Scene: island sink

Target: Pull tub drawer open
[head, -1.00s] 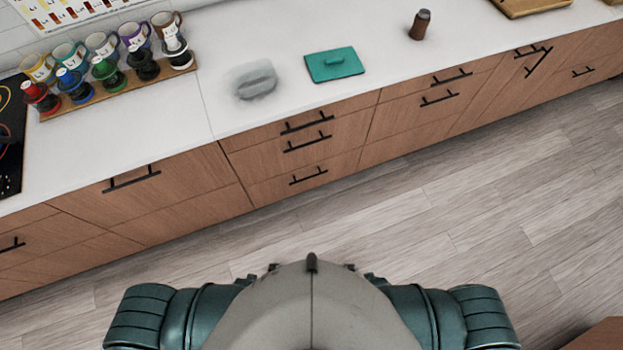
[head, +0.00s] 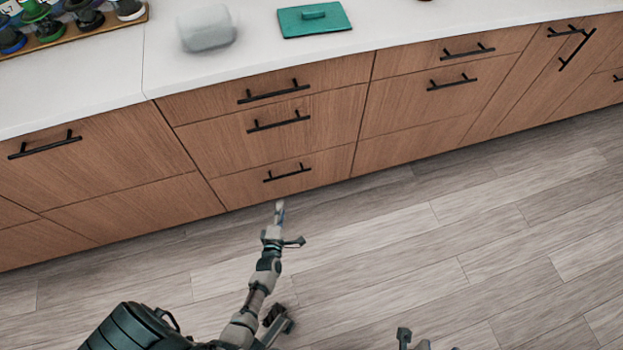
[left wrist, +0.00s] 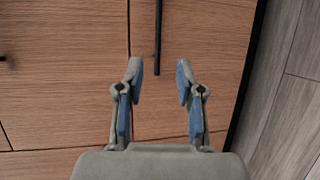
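A stack of three wood-front drawers stands in the middle of the cabinet row, all shut: a top drawer (head: 345,70), a middle drawer (head: 215,136) and a bottom drawer (head: 240,187). Each has a black bar handle; the frames do not mark which is the tub drawer. My left gripper (head: 281,212) reaches toward the bottom drawer, just below its handle (head: 287,173). In the left wrist view the left gripper (left wrist: 158,72) is open and empty. One black handle (left wrist: 158,35) lies ahead between the fingertips' lines, apparently untouched. Part of my right arm (head: 405,338) shows at the bottom edge.
The white counter (head: 90,92) holds a blurred grey object (head: 206,28), a teal lidded item (head: 315,20) and a rack of cups (head: 75,33). More shut drawers flank the stack. The wood floor (head: 400,250) before the cabinets is clear.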

